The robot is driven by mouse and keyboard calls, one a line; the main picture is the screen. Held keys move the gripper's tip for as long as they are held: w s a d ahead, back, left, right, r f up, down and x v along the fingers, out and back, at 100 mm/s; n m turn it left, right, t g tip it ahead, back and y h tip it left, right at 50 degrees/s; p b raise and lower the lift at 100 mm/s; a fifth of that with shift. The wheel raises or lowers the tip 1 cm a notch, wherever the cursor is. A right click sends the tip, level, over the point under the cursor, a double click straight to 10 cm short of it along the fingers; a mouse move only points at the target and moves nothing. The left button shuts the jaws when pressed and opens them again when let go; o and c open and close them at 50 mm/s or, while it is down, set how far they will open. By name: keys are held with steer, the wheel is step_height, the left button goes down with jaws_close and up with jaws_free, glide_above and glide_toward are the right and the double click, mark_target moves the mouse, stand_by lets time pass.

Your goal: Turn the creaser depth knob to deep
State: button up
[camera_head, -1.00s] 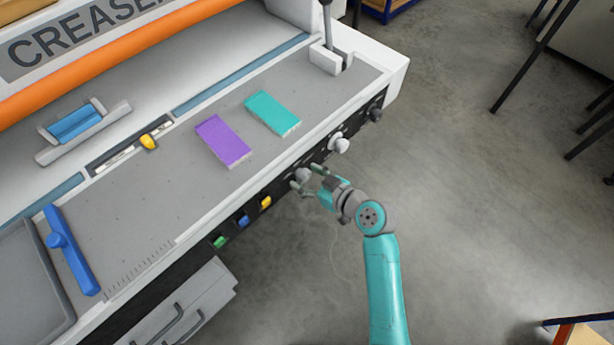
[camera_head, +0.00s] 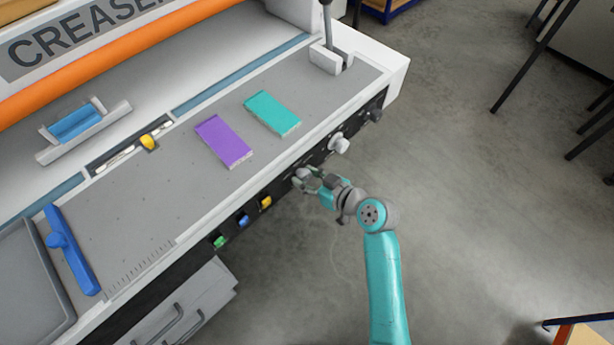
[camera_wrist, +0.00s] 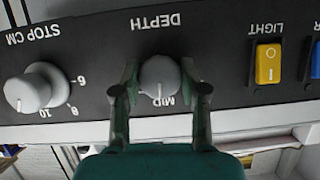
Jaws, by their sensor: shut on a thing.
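The grey depth knob (camera_wrist: 160,78) sits on the creaser's black front panel, under the upside-down label DEPTH in the wrist view. Its white pointer line is at the label MID. My gripper (camera_wrist: 160,92) is shut on the knob, with one finger on each side of it. In the head view my gripper (camera_head: 308,180) meets the panel at the front edge of the creaser (camera_head: 270,165), and the knob is partly hidden by the fingers. Any DEEP label is not visible.
The STOP CM knob (camera_wrist: 35,88) and the yellow LIGHT switch (camera_wrist: 268,64) flank the depth knob. A purple block (camera_head: 223,141) and a teal block (camera_head: 272,113) lie on the creaser bed.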

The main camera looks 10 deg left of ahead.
steer(key=m+g+y, duration=0.1)
steer(key=m, duration=0.2)
steer(key=shift+g, duration=0.3)
steer(key=m+g+y, duration=0.1)
steer(key=m+y, duration=0.1)
steer(key=m, duration=0.2)
steer(key=shift+f+y, duration=0.15)
steer(key=shift+y, duration=0.25)
steer(key=shift+m+g, duration=0.3)
steer(key=shift+m, duration=0.1)
steer(key=o, duration=1.1)
steer(key=shift+d, duration=0.15)
steer(key=v, duration=1.1)
steer(key=shift+s+d, duration=0.15)
steer(key=shift+d, duration=0.25)
